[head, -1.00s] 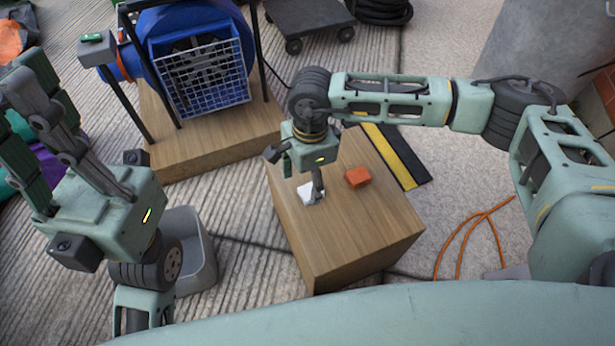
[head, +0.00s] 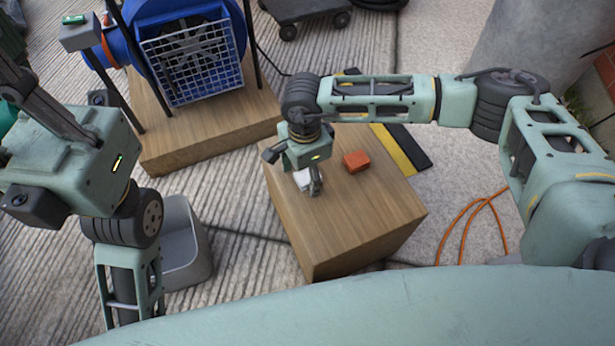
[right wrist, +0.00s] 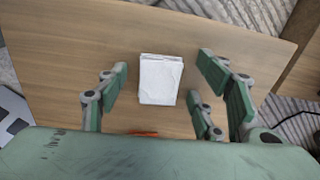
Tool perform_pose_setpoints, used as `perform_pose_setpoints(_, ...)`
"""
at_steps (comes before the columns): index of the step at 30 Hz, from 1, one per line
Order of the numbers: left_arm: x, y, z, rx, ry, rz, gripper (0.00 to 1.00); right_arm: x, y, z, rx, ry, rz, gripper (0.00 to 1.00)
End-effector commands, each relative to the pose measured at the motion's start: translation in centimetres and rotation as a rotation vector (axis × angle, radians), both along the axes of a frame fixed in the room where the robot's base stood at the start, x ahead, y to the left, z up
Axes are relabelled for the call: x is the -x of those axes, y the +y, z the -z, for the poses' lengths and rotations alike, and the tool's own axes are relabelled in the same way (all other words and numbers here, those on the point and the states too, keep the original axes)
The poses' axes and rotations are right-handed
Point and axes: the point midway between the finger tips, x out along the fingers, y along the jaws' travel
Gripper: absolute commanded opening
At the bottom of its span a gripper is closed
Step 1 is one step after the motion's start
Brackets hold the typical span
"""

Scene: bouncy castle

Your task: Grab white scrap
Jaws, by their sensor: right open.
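The white scrap (head: 303,180) is a small, roughly rectangular piece lying on top of the wooden box (head: 350,225). It also shows in the right wrist view (right wrist: 160,79), flat on the wood. My right gripper (head: 313,184) points down over the scrap and hides part of it in the head view. In the right wrist view its spread fingers (right wrist: 160,92) stand on both sides of the scrap with gaps; it is open and empty. My left gripper (head: 25,85) is at the left edge of the head view, its fingers partly cut off.
An orange block (head: 356,161) lies on the box to the right of the scrap. A grey bin (head: 203,250) stands on the floor at left. A blue blower (head: 220,45) on a wooden base stands behind. An orange cable (head: 468,225) lies at right.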

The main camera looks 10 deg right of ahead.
Motion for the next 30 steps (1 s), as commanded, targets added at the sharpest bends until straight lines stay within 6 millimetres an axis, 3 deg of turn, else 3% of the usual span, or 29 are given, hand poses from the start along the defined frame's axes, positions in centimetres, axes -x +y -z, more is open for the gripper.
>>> perform_pose_setpoints(13,0.0,0.0,0.0,0.000,0.000,0.000,0.00,0.0,0.0,0.0,-0.001,0.001,0.000,0.26)
perform_pose_setpoints(23,0.0,0.0,-0.1,0.000,0.000,0.001,0.00,0.0,0.0,-0.3,-0.001,0.000,0.000,0.25)
perform_pose_setpoints(27,0.1,0.0,-0.6,0.002,0.000,0.001,0.00,0.0,0.0,-1.3,-0.001,0.000,0.001,0.25)
perform_pose_setpoints(30,-0.3,0.2,0.4,0.003,0.047,0.002,0.00,0.0,0.0,-2.7,-0.001,0.000,0.001,0.25)
